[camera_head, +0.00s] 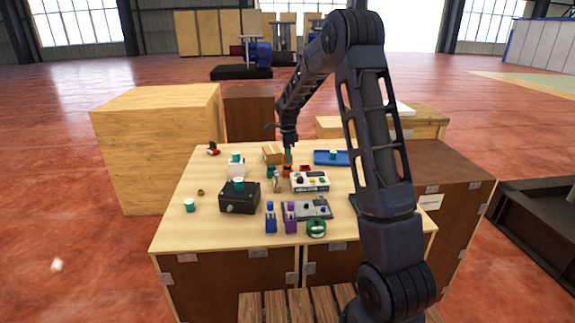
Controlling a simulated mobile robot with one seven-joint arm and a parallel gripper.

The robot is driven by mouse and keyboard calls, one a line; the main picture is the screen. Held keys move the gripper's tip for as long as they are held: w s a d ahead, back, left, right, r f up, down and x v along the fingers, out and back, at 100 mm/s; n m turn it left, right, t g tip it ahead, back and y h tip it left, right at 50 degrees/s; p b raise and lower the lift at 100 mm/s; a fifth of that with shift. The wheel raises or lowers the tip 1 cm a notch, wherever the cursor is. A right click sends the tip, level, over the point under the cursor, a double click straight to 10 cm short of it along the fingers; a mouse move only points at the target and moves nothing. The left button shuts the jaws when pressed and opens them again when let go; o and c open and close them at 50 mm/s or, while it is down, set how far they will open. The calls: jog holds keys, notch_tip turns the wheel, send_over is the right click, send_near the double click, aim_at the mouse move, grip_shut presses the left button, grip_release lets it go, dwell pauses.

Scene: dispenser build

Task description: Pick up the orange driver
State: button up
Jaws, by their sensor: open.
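The orange driver (286,171) stands upright on the wooden table, toward its back middle. It is small in this view. My gripper (288,152) points down right above it, with its open fingers at or around the top of the driver. At this size I cannot tell whether the fingers touch it.
The table (180,235) holds a black box (240,198), a white and grey tray (310,182), a blue tray (325,157), and blue (270,218) and purple (291,218) items in front. A cardboard box (270,154) sits close behind the driver. The front left of the table is clear.

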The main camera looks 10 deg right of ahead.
jog(key=shift+f, duration=0.55)
jog(key=shift+c, duration=0.2)
grip_shut()
